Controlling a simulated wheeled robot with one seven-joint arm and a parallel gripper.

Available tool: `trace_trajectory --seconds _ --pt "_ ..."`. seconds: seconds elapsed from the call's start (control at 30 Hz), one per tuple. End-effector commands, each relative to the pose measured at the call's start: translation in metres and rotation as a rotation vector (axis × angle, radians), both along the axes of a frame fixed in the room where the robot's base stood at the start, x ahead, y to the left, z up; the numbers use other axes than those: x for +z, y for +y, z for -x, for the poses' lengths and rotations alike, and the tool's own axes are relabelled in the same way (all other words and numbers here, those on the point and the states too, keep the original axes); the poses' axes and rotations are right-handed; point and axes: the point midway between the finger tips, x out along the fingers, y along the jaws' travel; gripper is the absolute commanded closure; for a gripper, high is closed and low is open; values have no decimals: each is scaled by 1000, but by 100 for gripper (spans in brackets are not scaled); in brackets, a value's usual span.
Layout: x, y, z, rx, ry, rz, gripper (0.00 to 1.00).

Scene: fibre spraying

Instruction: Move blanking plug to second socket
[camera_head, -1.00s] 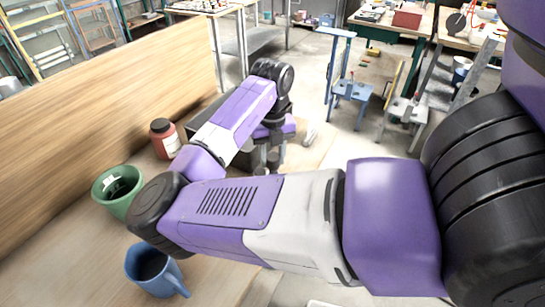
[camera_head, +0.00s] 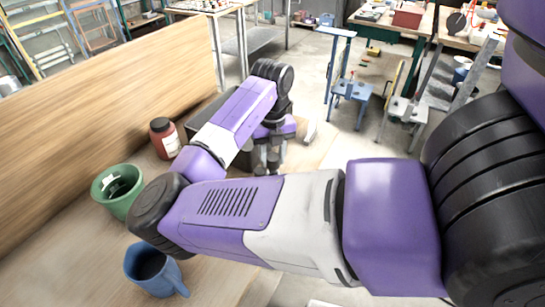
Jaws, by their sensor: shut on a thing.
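My gripper (camera_head: 267,163) points down at the far end of the workbench, partly hidden behind my own forearm. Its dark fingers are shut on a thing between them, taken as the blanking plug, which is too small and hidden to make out. A dark box-like unit (camera_head: 240,160) stands on the bench behind my forearm, just left of the fingers. My arm covers much of it, and no socket can be made out. I cannot tell whether the fingers touch the unit.
A red-brown jar (camera_head: 164,139), a green pot (camera_head: 117,190) and a blue mug (camera_head: 150,270) stand on the bench (camera_head: 75,255) at the left. A wooden board (camera_head: 110,95) rises along its back. A small pale object (camera_head: 310,131) lies right of my gripper.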

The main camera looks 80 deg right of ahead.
Motion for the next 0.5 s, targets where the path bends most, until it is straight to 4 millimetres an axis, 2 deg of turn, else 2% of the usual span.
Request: trace_trajectory --seconds 0.5 --pt "-13 0 0 0 0 0 100"
